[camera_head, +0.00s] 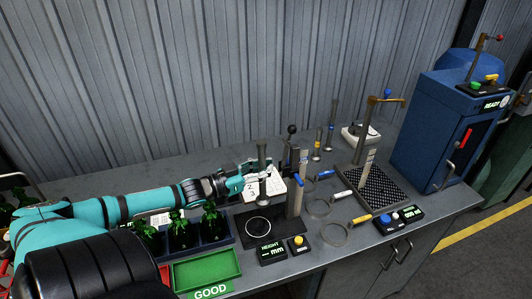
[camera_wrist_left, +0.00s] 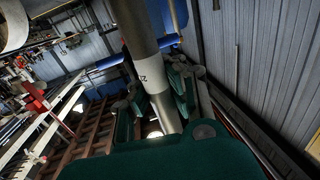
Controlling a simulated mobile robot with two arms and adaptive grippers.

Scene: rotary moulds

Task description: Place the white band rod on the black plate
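The white band rod (camera_head: 263,189) is a grey metal rod, upright in the head view. My left gripper (camera_head: 257,180) is around it at mid-height. In the left wrist view the rod (camera_wrist_left: 140,38) with its white band (camera_wrist_left: 151,76) lies between the green finger pads (camera_wrist_left: 152,105), which appear shut on it. The rod's lower end is over the back part of the black plate (camera_head: 249,235), behind the plate's white ring; I cannot tell how large any gap is. My right gripper is not in view.
Green bottles (camera_head: 180,230) and a green tray (camera_head: 207,270) are to the left. Loose rods, rings and a dark mesh plate (camera_head: 376,200) are to the right.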

